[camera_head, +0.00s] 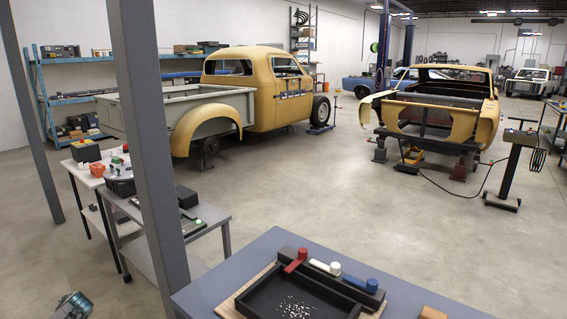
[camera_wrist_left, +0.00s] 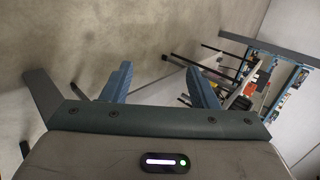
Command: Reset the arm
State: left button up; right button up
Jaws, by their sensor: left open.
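My left gripper (camera_wrist_left: 160,82) shows in the left wrist view with its two blue fingers spread apart. In the head view, a small part of my left arm (camera_head: 72,306) shows at the bottom left edge, low and away from the tables. My right arm and gripper are in neither view.
A blue-grey table (camera_head: 215,283) at the bottom holds a black tray (camera_head: 256,303) with small pale bits and a bar with red, white and blue levers (camera_head: 330,267). A grey post (camera_head: 155,150) stands left of it. Workbenches (camera_head: 205,216) stand behind the post. Open floor lies beyond.

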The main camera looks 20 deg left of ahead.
pick_arm(q)
jog(key=s+a+f+m+t, duration=0.15)
jog(key=s+f, duration=0.25)
jog(key=s, duration=0.6)
jog(key=s+a+f+m, duration=0.1)
jog(key=s+a+f, duration=0.2)
jog(key=s, duration=0.7)
jog(key=s+d+f+n+g+h, duration=0.1)
jog(key=s+d+f+h, duration=0.15)
jog(key=d+f, duration=1.05)
jog(key=s+d+f+n+h, duration=0.1)
jog(key=s+d+f, duration=0.3)
jog(key=d+f, duration=0.85)
jog(key=s+d+f+h+b, duration=0.1)
jog(key=d+f, duration=0.3)
jog(key=d, duration=0.9)
jog(key=s+d+f+n+h+b, duration=0.1)
jog(key=d+f, duration=0.3)
jog(key=d, duration=1)
jog(key=s+d+f+n+h+b, duration=0.1)
jog(key=d+f+h, duration=0.2)
jog(key=d, duration=1)
jog(key=shift+d+f+g, duration=0.15)
jog(key=shift+f+g, duration=0.2)
jog(key=shift+f, duration=0.6)
